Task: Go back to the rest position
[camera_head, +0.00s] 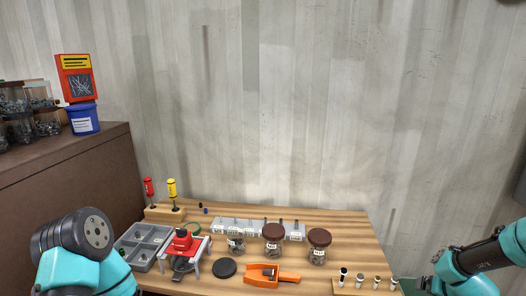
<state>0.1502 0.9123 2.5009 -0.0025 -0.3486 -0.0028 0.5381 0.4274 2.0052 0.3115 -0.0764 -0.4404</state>
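My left arm (72,268), teal with a dark grey joint, shows at the lower left, beside the grey compartment tray. Its gripper is not in the picture. My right arm (462,278), teal with a dark link, comes in at the lower right, near the right end of the workbench (345,232). I make out no fingers on it; its lower part runs out of the frame at the bottom. I see nothing held by either arm.
On the bench are a grey divided tray (135,235), a red device on a white stand (183,240), lidded jars (319,252), a black disc (224,268), an orange tool (262,280) and a wooden block with small cylinders (350,287). Screwdrivers (172,188) stand behind. A brown cabinet (70,175) is left.

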